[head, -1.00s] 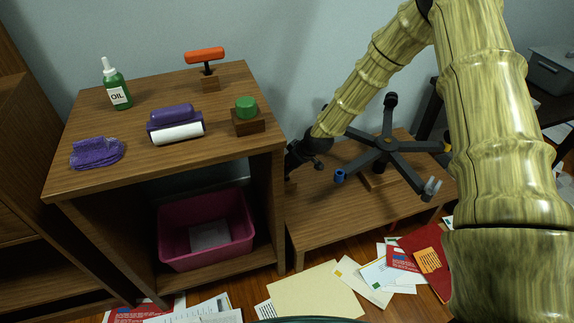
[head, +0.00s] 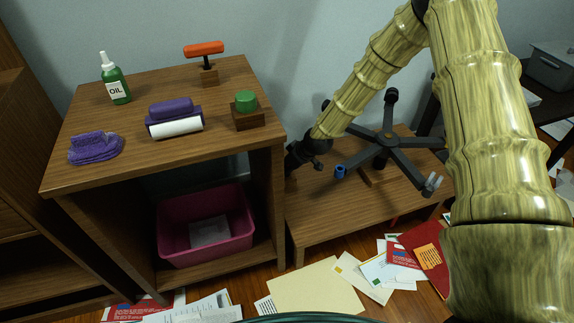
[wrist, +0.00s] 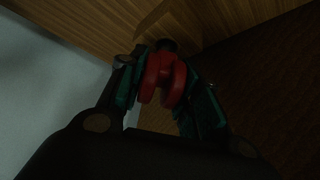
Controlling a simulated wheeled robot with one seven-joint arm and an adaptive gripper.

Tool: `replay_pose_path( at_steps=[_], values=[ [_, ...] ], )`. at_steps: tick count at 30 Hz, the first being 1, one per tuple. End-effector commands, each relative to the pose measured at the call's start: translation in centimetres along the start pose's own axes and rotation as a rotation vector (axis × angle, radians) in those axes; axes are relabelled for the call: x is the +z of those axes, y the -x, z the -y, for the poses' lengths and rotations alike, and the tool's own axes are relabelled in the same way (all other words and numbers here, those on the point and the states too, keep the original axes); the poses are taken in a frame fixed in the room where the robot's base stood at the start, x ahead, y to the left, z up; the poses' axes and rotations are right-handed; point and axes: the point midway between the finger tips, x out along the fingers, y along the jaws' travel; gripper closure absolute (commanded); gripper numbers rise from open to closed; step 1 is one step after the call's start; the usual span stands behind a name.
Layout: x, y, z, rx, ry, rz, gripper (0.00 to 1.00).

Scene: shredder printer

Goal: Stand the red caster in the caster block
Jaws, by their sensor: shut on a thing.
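In the wrist view my gripper (wrist: 165,92) is shut on the red caster (wrist: 178,80), with a green-padded finger on each side of it. A dark round part sits at the caster's far end, against or close to a wooden piece (wrist: 170,22). I cannot tell whether this is the caster block, or whether the two touch. In the head view my gripper (head: 299,158) is low beside the cabinet's right side, over the back left of the low table. The red caster cannot be made out there.
A black chair base (head: 387,140) with a blue caster (head: 340,171) and a grey caster (head: 432,184) lies on the low table (head: 335,220), right of my gripper. The cabinet (head: 268,165) stands close on the left. Papers (head: 315,288) cover the floor in front.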

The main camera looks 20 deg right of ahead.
Motion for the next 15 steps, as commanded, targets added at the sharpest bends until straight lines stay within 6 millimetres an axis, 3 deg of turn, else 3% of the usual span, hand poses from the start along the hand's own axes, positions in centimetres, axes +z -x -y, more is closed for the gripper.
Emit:
replay_pose_path(
  at_steps=[15],
  values=[
    [0.63,-1.03,-0.01,0.0,0.0,-0.001,0.92]
  ],
)
